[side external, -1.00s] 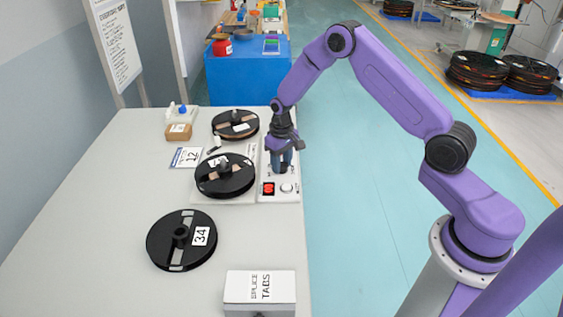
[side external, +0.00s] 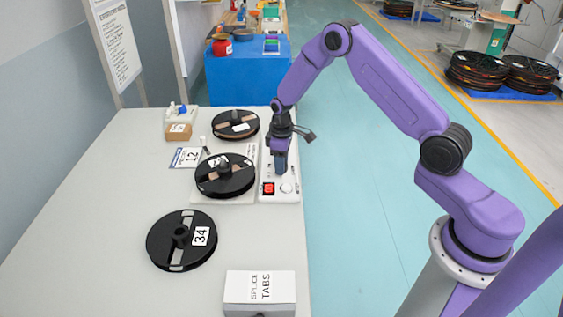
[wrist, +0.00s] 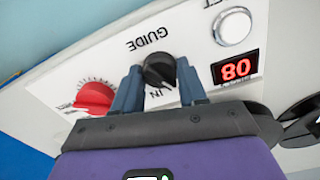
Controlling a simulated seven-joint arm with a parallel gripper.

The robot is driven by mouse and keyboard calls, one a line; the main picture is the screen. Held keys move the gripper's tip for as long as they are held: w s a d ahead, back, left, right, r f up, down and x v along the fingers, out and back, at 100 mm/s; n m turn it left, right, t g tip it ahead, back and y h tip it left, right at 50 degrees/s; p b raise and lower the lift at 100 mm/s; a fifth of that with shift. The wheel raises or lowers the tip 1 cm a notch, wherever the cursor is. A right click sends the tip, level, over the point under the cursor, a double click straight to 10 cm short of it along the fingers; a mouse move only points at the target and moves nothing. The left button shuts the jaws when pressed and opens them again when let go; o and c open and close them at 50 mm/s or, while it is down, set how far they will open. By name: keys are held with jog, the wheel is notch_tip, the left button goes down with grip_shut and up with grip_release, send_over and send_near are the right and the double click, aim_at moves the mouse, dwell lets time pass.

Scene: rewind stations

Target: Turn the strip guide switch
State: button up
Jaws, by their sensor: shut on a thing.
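The strip guide switch (wrist: 159,70) is a black knob on a white panel, beside the printed word GUIDE. In the wrist view my gripper (wrist: 157,85) has one blue-grey finger on each side of the knob and is shut on it. One end of the knob's marked range reads IN; other lettering is covered by the fingers. In the side external view my gripper (side external: 281,168) points down at the panel (side external: 280,196), and it hides the knob there.
The panel also bears a red knob (wrist: 94,98), a white round button (wrist: 233,27) and a red display (wrist: 236,68) reading 80. Black reels (side external: 225,175) stand just left of the panel. Reel 34 (side external: 157,238) and a splice tabs box (side external: 259,287) lie nearer the front.

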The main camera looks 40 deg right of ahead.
dwell(0.3)
jog(key=o, duration=1.1)
jog(key=shift+c, duration=0.2)
jog(key=shift+r, duration=0.2)
notch_tip(320, 180, up, 17)
jog(key=s+a+r+n, duration=0.1)
jog(key=s+a+r, duration=0.1)
jog(key=s+a, duration=0.5)
jog(key=s+a+r+n, duration=0.25)
jog(key=s+a, duration=0.25)
jog(key=s, duration=0.5)
jog(key=s+d+n, duration=0.2)
jog(key=s+d, duration=0.1)
jog(key=s, duration=1.8)
jog(key=shift+d, duration=0.15)
